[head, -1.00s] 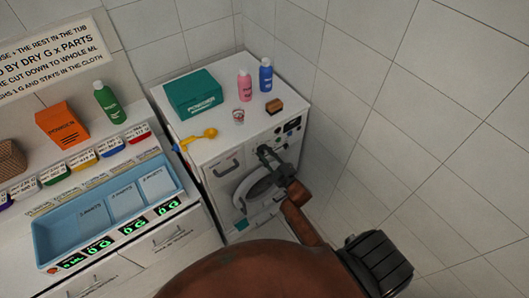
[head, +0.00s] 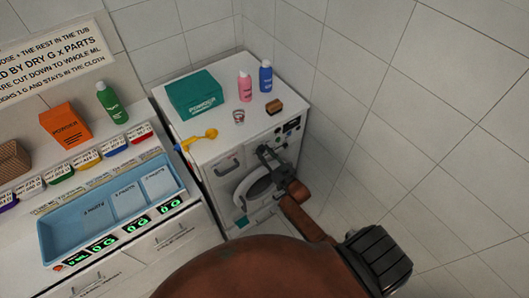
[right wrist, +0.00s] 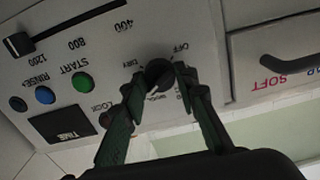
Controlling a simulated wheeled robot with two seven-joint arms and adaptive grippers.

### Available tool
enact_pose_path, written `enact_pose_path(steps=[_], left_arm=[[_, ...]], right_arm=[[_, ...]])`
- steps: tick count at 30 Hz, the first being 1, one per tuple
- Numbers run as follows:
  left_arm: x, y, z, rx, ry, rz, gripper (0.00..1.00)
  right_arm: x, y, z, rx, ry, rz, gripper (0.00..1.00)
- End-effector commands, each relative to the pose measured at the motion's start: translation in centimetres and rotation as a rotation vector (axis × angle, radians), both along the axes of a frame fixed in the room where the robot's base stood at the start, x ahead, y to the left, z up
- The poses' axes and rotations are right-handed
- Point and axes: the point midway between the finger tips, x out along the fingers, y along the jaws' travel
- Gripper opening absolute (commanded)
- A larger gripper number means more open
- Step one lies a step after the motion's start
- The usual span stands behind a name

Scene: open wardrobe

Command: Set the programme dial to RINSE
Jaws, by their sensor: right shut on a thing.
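The programme dial (right wrist: 158,73) is a dark round knob on the white washing machine's (head: 225,160) front panel, shown upside down in the right wrist view. My right gripper (head: 263,152) reaches the panel in the head view. In the right wrist view its two green fingers (right wrist: 159,80) are shut on the dial, one on each side. OFF and DRY labels show around the dial. Other labels there are partly hidden by the fingers or too blurred to read, so I cannot tell the dial's setting. My left gripper is not in view.
Near the dial are a green START button (right wrist: 82,82), a blue button (right wrist: 45,95), a dark display (right wrist: 62,126) and a slider (right wrist: 20,43). A drawer marked SOFT (right wrist: 275,65) is beside the panel.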

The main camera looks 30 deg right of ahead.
Motion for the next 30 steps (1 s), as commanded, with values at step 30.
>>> enact_pose_path(steps=[30], left_arm=[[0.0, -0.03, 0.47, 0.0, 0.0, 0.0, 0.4]], right_arm=[[-0.1, 0.04, -0.29, 0.312, 0.03, -0.001, 0.03]])
